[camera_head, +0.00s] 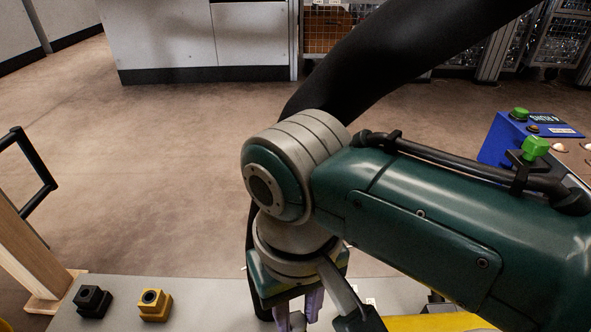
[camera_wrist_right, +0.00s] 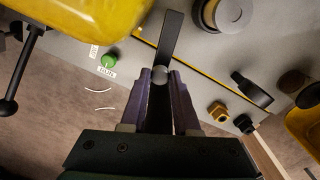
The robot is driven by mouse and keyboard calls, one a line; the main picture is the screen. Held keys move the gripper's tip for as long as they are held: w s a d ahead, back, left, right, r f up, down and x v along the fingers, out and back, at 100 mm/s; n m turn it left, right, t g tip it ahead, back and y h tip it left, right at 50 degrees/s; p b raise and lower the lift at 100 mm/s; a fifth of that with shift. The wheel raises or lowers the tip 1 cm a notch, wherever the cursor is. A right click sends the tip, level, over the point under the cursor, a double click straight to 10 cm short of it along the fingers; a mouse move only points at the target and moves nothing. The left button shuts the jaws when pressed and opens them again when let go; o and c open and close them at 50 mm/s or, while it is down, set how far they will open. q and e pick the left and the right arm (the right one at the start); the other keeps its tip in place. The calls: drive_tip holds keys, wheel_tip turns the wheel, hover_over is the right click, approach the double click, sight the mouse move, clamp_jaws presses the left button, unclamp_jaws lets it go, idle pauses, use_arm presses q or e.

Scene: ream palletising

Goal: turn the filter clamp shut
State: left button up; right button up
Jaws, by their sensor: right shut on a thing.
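My right gripper (camera_wrist_right: 160,82) has purple fingers closed on the end of a dark lever (camera_wrist_right: 172,38) in the right wrist view. A small grey rounded piece shows between the fingertips. The lever appears to be the filter clamp's handle, but the clamp's body cannot be made out clearly. In the head view the right gripper (camera_head: 298,312) shows at the bottom edge, below my green wrist, and my arm hides most of what is around it. My left gripper is not in view.
A grey panel (camera_head: 215,300) carries a black fitting (camera_head: 92,301) and a yellow fitting (camera_head: 154,304). The wrist view shows a green button (camera_wrist_right: 109,60), a dark round knob (camera_wrist_right: 226,12) and a yellow body (camera_wrist_right: 90,15). A blue box (camera_head: 500,142) stands right. Floor beyond is clear.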

clamp_jaws()
idle(0.8)
